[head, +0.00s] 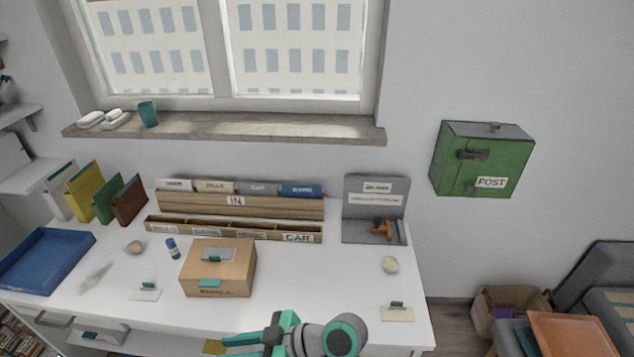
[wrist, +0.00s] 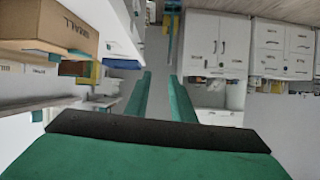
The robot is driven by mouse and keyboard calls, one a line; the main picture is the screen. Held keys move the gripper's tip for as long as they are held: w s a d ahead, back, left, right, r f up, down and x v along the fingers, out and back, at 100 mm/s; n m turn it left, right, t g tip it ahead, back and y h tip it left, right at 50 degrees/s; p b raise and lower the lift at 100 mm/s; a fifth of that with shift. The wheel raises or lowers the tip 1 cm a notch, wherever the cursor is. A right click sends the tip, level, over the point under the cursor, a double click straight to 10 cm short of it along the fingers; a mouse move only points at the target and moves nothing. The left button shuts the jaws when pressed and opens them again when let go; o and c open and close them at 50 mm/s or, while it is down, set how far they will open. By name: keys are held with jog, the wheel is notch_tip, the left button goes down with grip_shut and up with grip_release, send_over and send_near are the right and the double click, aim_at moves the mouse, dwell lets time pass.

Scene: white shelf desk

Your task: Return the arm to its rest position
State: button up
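My gripper (wrist: 160,85) shows in the wrist view as two green fingers with a clear gap between them and nothing in it. In the head view my arm, teal and grey, is at the bottom middle, in front of the desk's front edge. The fingertips are hard to make out there. The gripper points left and is apart from the cardboard box on the desk.
The white desk (head: 330,283) holds a cardboard box (head: 232,270), a blue tray (head: 40,262), a wooden sorter (head: 240,206) and a grey stand (head: 360,212). A green post box (head: 484,160) hangs on the wall. Drawers under the desk appear pulled out at the left.

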notch_tip(320, 180, down, 10)
jog(key=d+m+t+h, duration=0.1)
jog(key=m+t+h, duration=0.1)
jog(key=m+t, duration=0.55)
jog(key=s+d+f+m+t+h, duration=0.2)
jog(key=s+d+f+m+h, duration=0.4)
jog(key=d+f+m, duration=0.15)
jog(key=s+d+r+m+t+h, duration=0.2)
jog(key=s+d+t+h, duration=0.15)
jog(key=s+d, duration=0.5)
jog(key=s+r+t+h, duration=0.1)
jog(key=s+r, duration=0.7)
jog(key=shift+s+d+n+h, duration=0.2)
jog(key=shift+d+n+h, duration=0.1)
jog(key=shift+h, duration=0.05)
